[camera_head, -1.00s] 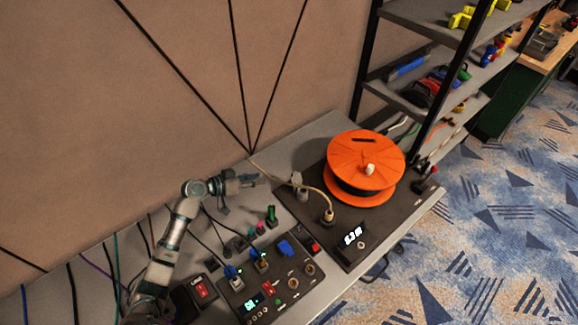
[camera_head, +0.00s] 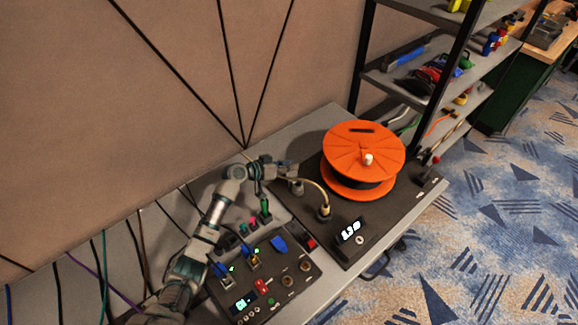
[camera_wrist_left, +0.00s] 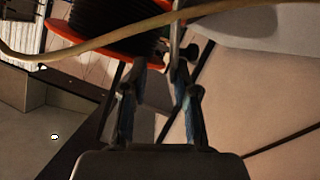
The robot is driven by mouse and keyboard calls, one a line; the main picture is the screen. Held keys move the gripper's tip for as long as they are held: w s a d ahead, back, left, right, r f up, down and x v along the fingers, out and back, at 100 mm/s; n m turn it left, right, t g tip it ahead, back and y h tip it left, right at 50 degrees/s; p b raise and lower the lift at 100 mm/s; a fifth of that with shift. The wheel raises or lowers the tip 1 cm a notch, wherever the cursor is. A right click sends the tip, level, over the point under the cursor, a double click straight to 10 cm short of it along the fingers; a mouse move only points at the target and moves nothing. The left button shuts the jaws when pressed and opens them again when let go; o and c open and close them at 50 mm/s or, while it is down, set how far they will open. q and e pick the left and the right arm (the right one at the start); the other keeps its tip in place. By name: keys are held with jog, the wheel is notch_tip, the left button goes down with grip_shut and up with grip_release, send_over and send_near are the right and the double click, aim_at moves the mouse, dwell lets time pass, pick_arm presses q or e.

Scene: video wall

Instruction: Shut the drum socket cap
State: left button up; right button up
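The cable drum (camera_head: 365,148) has orange flanges and stands on a dark base plate. A small grey socket piece (camera_head: 297,188), apparently with the cap, sits on the plate left of the drum; its upper part is partly hidden by my gripper. My left gripper (camera_head: 291,170) is right at its top, and I cannot tell whether they touch. In the left wrist view the two fingers (camera_wrist_left: 158,72) are apart with a gap between them. A grey knobbed part (camera_wrist_left: 190,50) shows just beyond the right fingertip. My right gripper is not in view.
A beige cable (camera_head: 318,186) arches to a plug (camera_head: 323,212) close to my left gripper and crosses the wrist view. A control panel (camera_head: 262,285) with plugs and switches lies in front. A shelf rack (camera_head: 455,85) stands behind the drum.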

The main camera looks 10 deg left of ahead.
pick_arm(q)
jog(key=shift+a, duration=0.95)
jog(key=shift+a+f, duration=0.15)
jog(key=shift+a, duration=0.35)
grip_shut()
jog(key=shift+d, duration=0.55)
